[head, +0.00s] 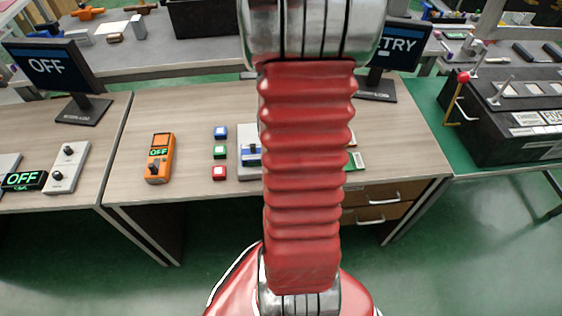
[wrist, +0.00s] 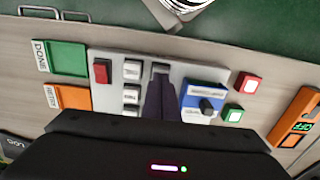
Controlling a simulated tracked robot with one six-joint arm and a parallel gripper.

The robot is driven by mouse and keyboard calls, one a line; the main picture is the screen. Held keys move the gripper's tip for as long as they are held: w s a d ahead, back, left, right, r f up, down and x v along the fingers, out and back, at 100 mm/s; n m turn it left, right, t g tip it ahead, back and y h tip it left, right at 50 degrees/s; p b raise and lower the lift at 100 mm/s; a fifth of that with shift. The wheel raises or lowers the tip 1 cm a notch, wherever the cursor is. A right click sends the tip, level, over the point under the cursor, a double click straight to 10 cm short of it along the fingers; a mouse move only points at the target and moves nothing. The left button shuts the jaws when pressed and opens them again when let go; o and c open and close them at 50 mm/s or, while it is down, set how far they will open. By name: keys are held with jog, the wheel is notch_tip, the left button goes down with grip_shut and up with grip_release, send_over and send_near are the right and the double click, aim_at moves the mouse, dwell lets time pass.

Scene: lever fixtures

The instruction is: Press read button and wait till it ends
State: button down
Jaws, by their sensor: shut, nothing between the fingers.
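In the wrist view my gripper (wrist: 160,78) is shut and empty, its dark fingers over the grey panel (wrist: 207,72). The panel has a column of small white labelled buttons (wrist: 132,93) just left of the fingers; their lettering is too small to read surely, so I cannot tell which is the read button. Another small button (wrist: 160,68) shows at the fingertips; touching or apart, I cannot tell. A red switch (wrist: 101,71) is at the panel's left and a blue module (wrist: 205,101) with a dark knob is right of the fingers. In the head view my arm hides most of the panel (head: 248,135).
Blue, green and red push buttons (head: 219,152) stand beside the panel. An orange meter (head: 160,157) reads OFF. A monitor (head: 50,65) at left reads OFF; another (head: 397,45) shows "ETRY". Green (wrist: 68,58) and orange (wrist: 74,97) trays lie left in the wrist view.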

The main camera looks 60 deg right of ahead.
jog(key=shift+f, duration=0.7)
dwell(0.3)
notch_tip(320, 180, up, 8)
dwell(1.3)
dwell(0.5)
jog(key=w+a+r+n+t, duration=0.1)
jog(key=a+r, duration=0.4)
jog(key=a, duration=0.5)
jog(key=w+a+r+n+t, duration=0.1)
jog(key=a+r+n, duration=0.4)
jog(key=a, duration=0.6)
jog(key=a+r+n+t, duration=0.3)
jog(key=a+r, duration=0.3)
jog(key=a, duration=0.4)
jog(key=shift+w+a+r+n+t, duration=0.15)
jog(key=shift+w+r+n+t, duration=0.15)
jog(key=shift+w+n, duration=0.1)
dwell(0.8)
